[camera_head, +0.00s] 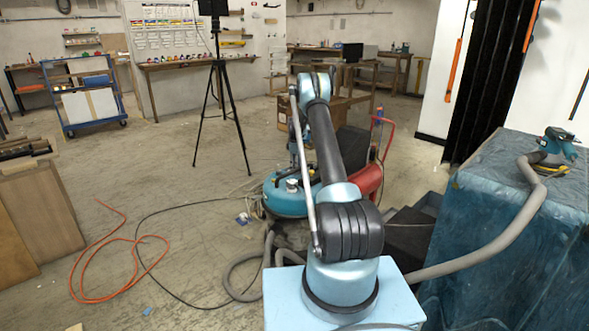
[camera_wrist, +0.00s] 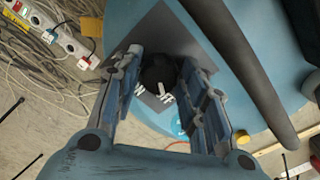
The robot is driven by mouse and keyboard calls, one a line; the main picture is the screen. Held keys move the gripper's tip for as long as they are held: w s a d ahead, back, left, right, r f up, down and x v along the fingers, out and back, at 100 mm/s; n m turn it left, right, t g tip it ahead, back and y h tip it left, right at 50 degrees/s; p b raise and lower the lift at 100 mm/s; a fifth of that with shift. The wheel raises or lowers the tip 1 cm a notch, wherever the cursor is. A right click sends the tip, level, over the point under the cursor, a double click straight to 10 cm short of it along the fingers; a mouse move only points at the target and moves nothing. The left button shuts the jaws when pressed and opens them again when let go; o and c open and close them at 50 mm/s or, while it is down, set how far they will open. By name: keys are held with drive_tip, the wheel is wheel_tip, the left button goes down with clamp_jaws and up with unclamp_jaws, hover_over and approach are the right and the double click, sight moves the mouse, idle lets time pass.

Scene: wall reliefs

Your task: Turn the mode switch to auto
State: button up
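A round black knob (camera_wrist: 157,70) with a white pointer mark sits on a dark grey plate (camera_wrist: 150,38), fixed to the top of a teal machine (camera_wrist: 120,15).
A dark curved tube or handle (camera_wrist: 237,60) passes right of my gripper. A power strip (camera_wrist: 50,28) and cables lie at the left.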

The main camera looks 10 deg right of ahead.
drive_tip(key=c, duration=0.4)
drive_tip(key=shift+a, duration=0.15)
drive_tip(key=shift+m, duration=0.3)
